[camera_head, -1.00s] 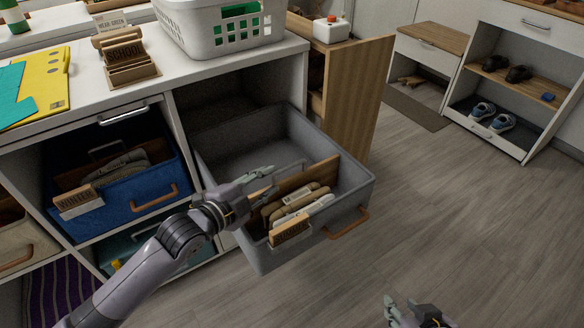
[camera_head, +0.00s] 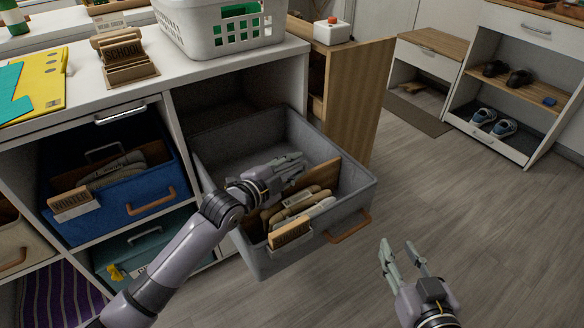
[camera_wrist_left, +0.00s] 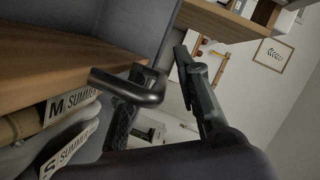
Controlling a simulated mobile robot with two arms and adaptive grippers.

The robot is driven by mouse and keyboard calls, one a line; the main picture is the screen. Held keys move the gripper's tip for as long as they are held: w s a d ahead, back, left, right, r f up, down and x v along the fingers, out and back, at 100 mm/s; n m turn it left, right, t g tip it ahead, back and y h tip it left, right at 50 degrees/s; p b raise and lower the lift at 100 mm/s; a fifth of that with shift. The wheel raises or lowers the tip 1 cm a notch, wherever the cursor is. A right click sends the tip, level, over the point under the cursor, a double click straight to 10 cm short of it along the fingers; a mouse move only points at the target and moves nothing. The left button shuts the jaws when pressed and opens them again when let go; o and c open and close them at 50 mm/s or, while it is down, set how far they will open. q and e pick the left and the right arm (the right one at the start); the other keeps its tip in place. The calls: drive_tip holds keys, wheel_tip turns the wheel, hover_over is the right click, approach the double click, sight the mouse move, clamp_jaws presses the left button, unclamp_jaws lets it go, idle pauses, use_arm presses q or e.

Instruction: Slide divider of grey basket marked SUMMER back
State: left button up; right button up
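The grey basket (camera_head: 290,262) is pulled partly out of its cubby. Its front plate (camera_head: 290,234) is too small to read in the head view. A wooden divider (camera_head: 329,172) stands upright across it, with several rolled items (camera_head: 305,204) in front. The left wrist view shows SUMMER tags (camera_wrist_left: 70,105) and the divider (camera_wrist_left: 50,62) with a dark bar handle (camera_wrist_left: 128,88). My left gripper (camera_head: 297,164) is over the basket at the divider. Its fingers (camera_wrist_left: 165,95) are apart, one overlapping the handle; contact is unclear. My right gripper (camera_head: 402,252) is open and empty, right of the basket.
A blue basket (camera_head: 150,215) marked WINTER sits in the left cubby, above a teal one (camera_head: 140,250). A white crate (camera_head: 215,40) stands on the top. A wooden side panel (camera_head: 352,100) rises behind the basket's right side. The floor (camera_head: 480,220) to the right is clear.

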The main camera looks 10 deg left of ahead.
use_arm(q)
drive_tip(key=shift+c, duration=0.2)
clamp_jaws()
idle(0.6)
